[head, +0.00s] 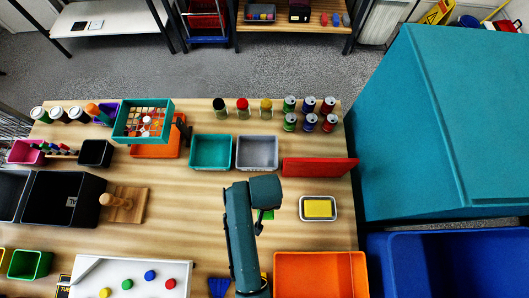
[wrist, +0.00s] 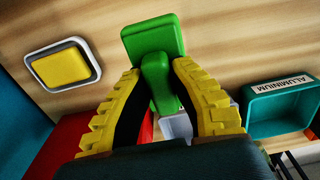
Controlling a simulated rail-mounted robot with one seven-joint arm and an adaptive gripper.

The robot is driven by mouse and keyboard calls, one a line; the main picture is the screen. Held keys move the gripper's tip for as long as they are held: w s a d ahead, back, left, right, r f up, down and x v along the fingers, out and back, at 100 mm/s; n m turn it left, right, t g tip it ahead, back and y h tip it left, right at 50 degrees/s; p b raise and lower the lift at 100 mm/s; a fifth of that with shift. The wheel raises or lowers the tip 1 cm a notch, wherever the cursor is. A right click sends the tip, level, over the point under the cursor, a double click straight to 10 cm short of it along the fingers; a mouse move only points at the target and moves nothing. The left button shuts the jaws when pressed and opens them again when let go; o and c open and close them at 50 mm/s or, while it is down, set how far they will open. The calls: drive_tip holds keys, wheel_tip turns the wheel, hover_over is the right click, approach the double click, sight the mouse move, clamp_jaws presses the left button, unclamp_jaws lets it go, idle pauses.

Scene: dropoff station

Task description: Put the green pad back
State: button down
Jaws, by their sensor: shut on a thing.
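The green pad (wrist: 152,38) is a flat rounded block with a thick green grip, which lies between the two yellow fingers of my gripper (wrist: 157,76) in the wrist view. My gripper is shut on this grip, and the pad's flat part faces away from my wrist over bare wood. In the head view only a small piece of the green pad (head: 268,214) shows beside my arm; the fingers are hidden there. I cannot tell whether the pad touches the table. A yellow block (head: 318,208) lies in a small white-rimmed tray (head: 303,215) to its right.
Behind the pad stand a teal bin (head: 210,152), labelled ALUMINIUM in the wrist view, a grey bin (head: 257,153) and a red panel (head: 320,167). An orange bin (head: 320,262) stands front right. A white board (head: 130,275) with coloured dots is front left. The wood around the pad is clear.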

wheel_tip(320, 180, down, 10)
drive_tip(key=shift+r, duration=0.1)
drive_tip(key=shift+s+f+b, duration=0.1)
drive_tip(key=shift+f+b, duration=0.15)
drive_tip(key=shift+b, duration=0.05)
drive_tip(key=c, duration=1.1)
unclamp_jaws()
drive_tip(key=shift+r, duration=0.15)
